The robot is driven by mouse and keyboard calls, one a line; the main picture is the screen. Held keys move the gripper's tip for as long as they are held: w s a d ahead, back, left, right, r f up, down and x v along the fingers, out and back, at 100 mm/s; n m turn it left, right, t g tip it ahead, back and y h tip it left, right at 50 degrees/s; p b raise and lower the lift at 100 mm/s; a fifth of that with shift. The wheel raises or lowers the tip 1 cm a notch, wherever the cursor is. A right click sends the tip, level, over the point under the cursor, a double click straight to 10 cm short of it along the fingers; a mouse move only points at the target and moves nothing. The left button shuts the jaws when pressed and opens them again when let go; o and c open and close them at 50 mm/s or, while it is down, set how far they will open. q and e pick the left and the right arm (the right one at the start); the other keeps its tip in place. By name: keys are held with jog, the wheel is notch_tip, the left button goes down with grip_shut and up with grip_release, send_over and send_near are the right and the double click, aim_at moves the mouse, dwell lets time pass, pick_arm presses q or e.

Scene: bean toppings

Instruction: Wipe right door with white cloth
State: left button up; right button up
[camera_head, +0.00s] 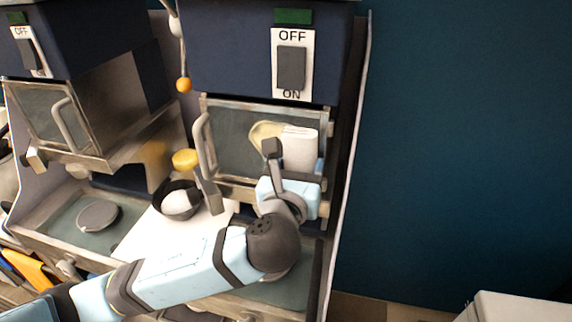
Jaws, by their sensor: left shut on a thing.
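The right door (231,138) is a glass panel in a metal frame with a curved handle on its left side, below the right-hand switch. A yellowish smear (262,132) shows on its glass. My left gripper (292,168) is in front of the right part of this door, shut on the white cloth (300,147). The cloth is up against or very close to the glass, just right of the smear and partly overlapping it; I cannot tell whether it touches. My right gripper is not in view.
A second glass door (42,112) with a handle is at the left. A dark bowl with a white thing inside (180,199) and a round grey lid (99,215) are on the lower surface. A yellow-orange ball (183,85) hangs between the machines. A blue wall fills the right.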

aim_at(300, 152)
pick_arm(q)
jog(key=shift+d, duration=0.2)
jog(key=shift+a+r, duration=0.1)
jog(key=shift+r, duration=0.85)
jog(key=shift+w+a, duration=0.35)
jog(key=shift+a, duration=1.4)
jog(key=shift+w+a, duration=0.35)
jog(key=shift+a, duration=1.4)
jog(key=shift+w+a, duration=0.35)
jog(key=shift+a, duration=1.4)
jog(key=shift+r, duration=0.85)
jog(key=shift+s+d, duration=0.35)
jog(key=shift+d, duration=1.45)
jog(key=shift+s+d, duration=0.35)
jog(key=shift+d, duration=1.4)
jog(key=shift+s+d, duration=0.35)
jog(key=shift+d, duration=1.45)
jog(key=shift+s+a, duration=0.1)
jog(key=shift+s+a, duration=0.2)
jog(key=shift+s, duration=0.75)
jog(key=shift+s+a, duration=0.15)
jog(key=shift+s, duration=0.85)
jog(key=shift+s+a, duration=0.2)
jog(key=shift+s, duration=0.75)
jog(key=shift+s, duration=0.1)
